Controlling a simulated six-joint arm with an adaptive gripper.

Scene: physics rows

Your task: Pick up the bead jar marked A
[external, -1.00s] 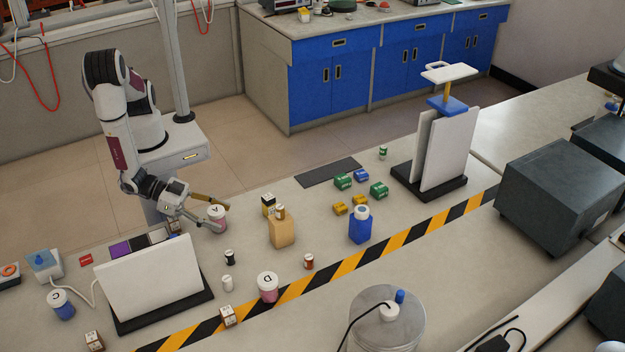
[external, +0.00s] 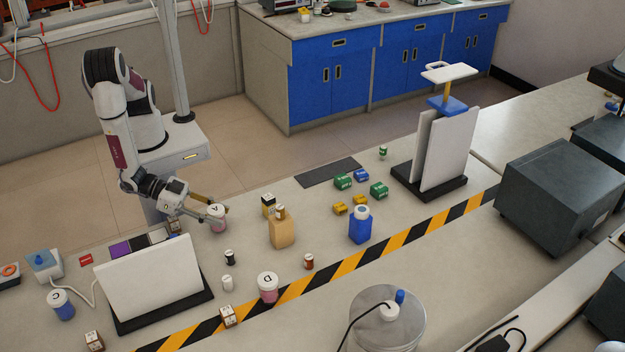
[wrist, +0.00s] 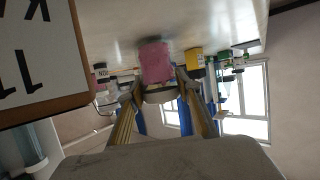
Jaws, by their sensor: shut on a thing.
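The bead jar marked A (external: 217,222) has a white lid and pink contents. It stands upright on the bench at the front of my arm in the external view. My gripper (external: 216,211) is shut on it, with a finger on each side near the lid. In the wrist view, which is upside down, the pink jar (wrist: 155,60) sits between the two fingertips of my gripper (wrist: 159,90). I see no clear gap between the jar and the bench.
Jar D (external: 268,290) and jar C (external: 62,306) stand nearer the camera. A white panel (external: 150,278) stands left of jar A. A tan bottle (external: 282,232) and a blue bottle (external: 360,228) stand to the right. Small vials (external: 230,257) stand in front. A labelled box (wrist: 38,45) is close in the wrist view.

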